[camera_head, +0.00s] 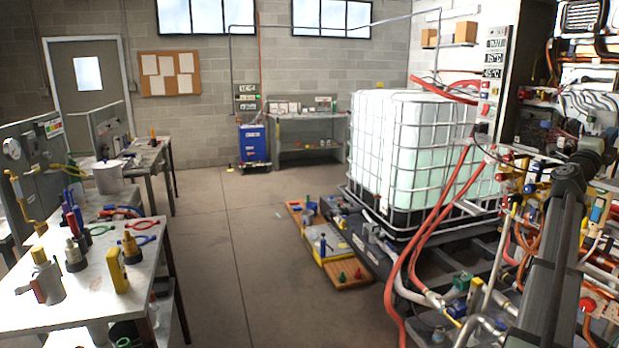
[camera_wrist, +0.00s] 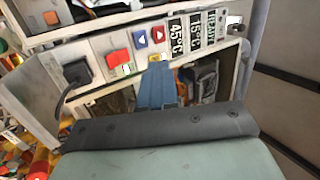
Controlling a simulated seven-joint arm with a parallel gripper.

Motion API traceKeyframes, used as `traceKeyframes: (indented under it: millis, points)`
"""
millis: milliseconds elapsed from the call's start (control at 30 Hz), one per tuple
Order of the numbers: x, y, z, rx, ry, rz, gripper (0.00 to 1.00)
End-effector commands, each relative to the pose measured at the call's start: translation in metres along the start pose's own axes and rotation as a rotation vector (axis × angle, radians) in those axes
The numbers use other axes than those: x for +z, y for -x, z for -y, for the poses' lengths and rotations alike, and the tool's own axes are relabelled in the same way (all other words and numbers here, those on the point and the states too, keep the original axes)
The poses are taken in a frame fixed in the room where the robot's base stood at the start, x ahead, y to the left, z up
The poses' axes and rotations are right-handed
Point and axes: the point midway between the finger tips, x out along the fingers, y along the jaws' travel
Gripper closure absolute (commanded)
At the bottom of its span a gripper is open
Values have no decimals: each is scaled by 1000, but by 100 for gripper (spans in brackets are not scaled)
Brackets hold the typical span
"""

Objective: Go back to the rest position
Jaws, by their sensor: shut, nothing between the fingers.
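My gripper (camera_wrist: 157,80) shows in the wrist view as blue fingers close together, shut and empty. The fingertips point at the lower edge of a grey heater control panel (camera_wrist: 178,50), just below its buttons. I cannot tell whether they touch it. The panel has a red and green switch (camera_wrist: 118,60), a blue button (camera_wrist: 140,39), a red button (camera_wrist: 157,34) and displays (camera_wrist: 195,32) that read 45°C and 15°C. In the head view the panel (camera_head: 494,75) is at the upper right. My arm (camera_head: 550,250) rises at the right there, and the fingers cannot be made out.
Pipes, hoses and valves crowd the right side around my arm. Red hoses (camera_head: 435,225) hang before a caged white tank (camera_head: 400,150). A workbench (camera_head: 90,285) with tools stands at the left. The middle floor (camera_head: 240,260) is clear. A black plug (camera_wrist: 75,71) sits left of the switch.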

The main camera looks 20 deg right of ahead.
Motion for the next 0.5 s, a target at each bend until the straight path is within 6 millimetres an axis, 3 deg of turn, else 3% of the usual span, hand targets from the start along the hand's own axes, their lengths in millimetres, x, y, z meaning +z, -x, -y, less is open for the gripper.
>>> traceKeyframes:
  millis: [133, 267, 367, 500]
  points:
    - [40, 4, -3, 6, 81, 200, 100]
    - [76, 24, -10, 11, 203, 410, 100]
    - [97, 49, -20, 24, 311, 568, 100]
    - [116, 98, -47, 68, 474, 788, 100]
